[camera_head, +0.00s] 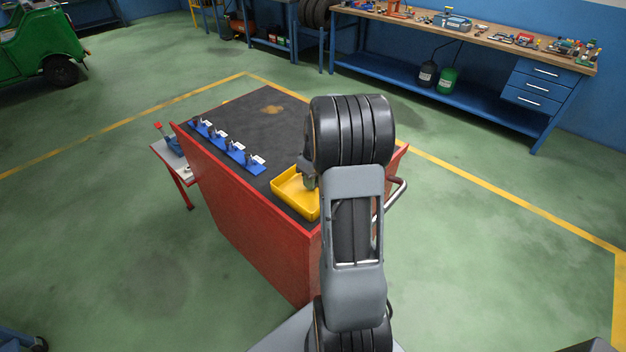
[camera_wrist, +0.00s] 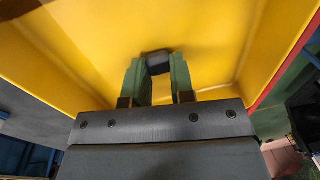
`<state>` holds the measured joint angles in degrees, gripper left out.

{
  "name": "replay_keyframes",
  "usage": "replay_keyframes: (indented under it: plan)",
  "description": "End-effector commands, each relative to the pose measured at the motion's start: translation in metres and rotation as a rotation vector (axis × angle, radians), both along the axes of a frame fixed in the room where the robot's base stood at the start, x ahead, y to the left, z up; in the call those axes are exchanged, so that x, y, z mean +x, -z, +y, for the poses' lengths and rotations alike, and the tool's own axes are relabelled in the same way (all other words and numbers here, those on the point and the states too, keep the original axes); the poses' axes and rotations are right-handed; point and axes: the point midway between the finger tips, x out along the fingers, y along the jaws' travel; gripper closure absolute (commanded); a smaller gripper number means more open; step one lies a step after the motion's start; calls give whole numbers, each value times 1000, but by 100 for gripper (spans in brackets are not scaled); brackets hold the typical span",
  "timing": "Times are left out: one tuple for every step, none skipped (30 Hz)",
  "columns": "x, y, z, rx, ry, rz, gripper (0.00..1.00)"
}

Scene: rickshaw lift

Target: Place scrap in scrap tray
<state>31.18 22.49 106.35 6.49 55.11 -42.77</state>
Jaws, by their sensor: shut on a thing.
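The yellow scrap tray (camera_head: 288,186) sits on the dark top of the red cabinet, at its near right corner. In the wrist view the tray (camera_wrist: 210,50) fills most of the picture. My gripper (camera_wrist: 158,68) points into the tray area, its green fingers shut on a small dark piece of scrap (camera_wrist: 157,57) at the fingertips. I cannot tell whether the scrap touches the tray floor. In the head view my arm hides the fingertips and part of the tray.
The red cabinet (camera_head: 255,238) has a blue strip (camera_head: 226,146) with several small dark parts along its left edge. A metal handle (camera_head: 397,192) sticks out on the right. A small side table (camera_head: 168,152) stands at left. The green floor around is mostly clear.

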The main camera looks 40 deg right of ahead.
Motion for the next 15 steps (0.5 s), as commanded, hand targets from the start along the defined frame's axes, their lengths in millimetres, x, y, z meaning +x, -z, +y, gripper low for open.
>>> replay_keyframes:
  plan:
    - [0, 0, 0, 0, 0, 0, 99]
    - [0, 0, 0, 0, 0, 0, 99]
    - [0, 0, 0, 0, 0, 0, 99]
    - [0, 0, 0, 0, 0, 0, 99]
    - [0, 1, 0, 0, 0, 0, 99]
    - [0, 2, 0, 0, 0, 0, 99]
    - [0, 3, 0, 0, 0, 1, 99]
    - [0, 4, 0, 0, 0, 1, 99]
    - [0, 3, 0, 0, 0, 0, 74]
    - [0, 3, 0, 0, 0, 0, 72]
    - [0, 3, 0, 0, 0, 1, 69]
    - [0, 3, 0, 0, 0, 1, 65]
    - [0, 3, 0, 0, 0, 1, 62]
    - [0, 3, 0, 0, 0, 1, 59]
    - [0, 3, 0, 0, 0, 1, 55]
